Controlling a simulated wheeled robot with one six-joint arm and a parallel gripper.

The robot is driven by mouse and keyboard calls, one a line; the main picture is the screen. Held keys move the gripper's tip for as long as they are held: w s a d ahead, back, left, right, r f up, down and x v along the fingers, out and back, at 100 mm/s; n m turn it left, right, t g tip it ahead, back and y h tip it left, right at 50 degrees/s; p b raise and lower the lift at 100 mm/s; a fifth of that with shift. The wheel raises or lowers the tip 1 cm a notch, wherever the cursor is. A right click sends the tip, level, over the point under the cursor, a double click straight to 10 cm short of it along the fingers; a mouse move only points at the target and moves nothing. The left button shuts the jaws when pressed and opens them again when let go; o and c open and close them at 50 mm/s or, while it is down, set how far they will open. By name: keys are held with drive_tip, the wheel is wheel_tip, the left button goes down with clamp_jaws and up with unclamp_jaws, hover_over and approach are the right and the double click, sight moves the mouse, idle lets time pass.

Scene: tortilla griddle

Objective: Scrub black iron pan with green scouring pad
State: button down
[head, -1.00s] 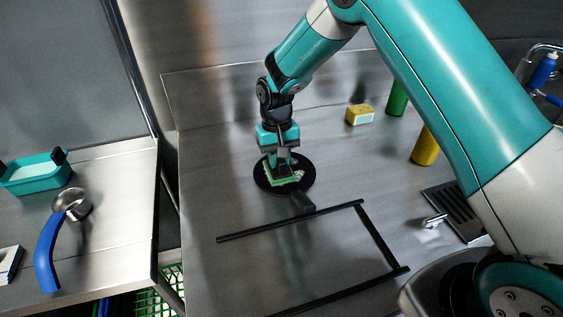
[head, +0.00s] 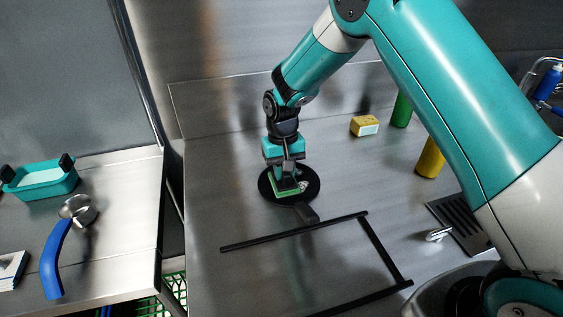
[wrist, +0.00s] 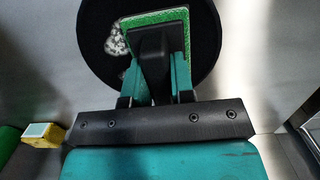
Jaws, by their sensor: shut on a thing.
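The black iron pan (head: 311,181) is round and lies flat on the steel counter, its short handle pointing to the lower right. In the wrist view the pan (wrist: 95,60) fills the top. My gripper (head: 286,182) points down over the pan and is shut on the green scouring pad (head: 290,192). The pad (wrist: 205,28) shows its green edge around the fingers in the wrist view and appears to rest on the pan. A whitish-grey patch (wrist: 116,40) lies on the pan left of the pad. The pad's underside is hidden.
A yellow sponge (head: 366,126), a green bottle (head: 402,109) and a yellow bottle (head: 430,158) stand at the back right. A black bar frame (head: 295,231) lies in front of the pan. A blue-handled ladle (head: 56,258) and teal tub (head: 42,185) are on the left table.

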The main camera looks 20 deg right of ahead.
sight(297, 181)
drive_tip(key=shift+s, duration=0.95)
drive_tip(key=shift+w+r, duration=0.1)
drive_tip(key=shift+w, duration=2.55)
drive_tip(key=shift+s+d+p, duration=0.25)
drive_tip(key=shift+s+d, duration=0.55)
drive_tip(key=shift+s, duration=0.2)
drive_tip(key=shift+s+d+p, duration=0.2)
drive_tip(key=shift+s+d, duration=0.55)
drive_tip(key=shift+s, duration=0.25)
